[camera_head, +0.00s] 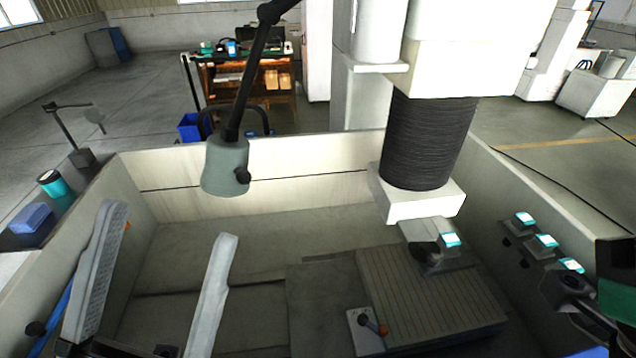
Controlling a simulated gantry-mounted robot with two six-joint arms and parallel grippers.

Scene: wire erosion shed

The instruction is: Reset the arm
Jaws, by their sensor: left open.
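My left gripper (171,225) is at the lower left, close to the camera. Its two long light-grey fingers are spread wide apart, with nothing between them. The left finger shows its ribbed pad and the right finger shows its smooth edge. The fingers point up in the picture, in front of the pale machine tank (300,165). Its dark base is partly cut off by the bottom edge. I do not make out my right gripper.
A grey work lamp (226,168) hangs on a black arm. The machine's head with black bellows (428,140) stands above a grooved plate (430,300). Small blocks with teal tops (546,241) line the right wall. Dark hardware (575,290) crowds the lower right.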

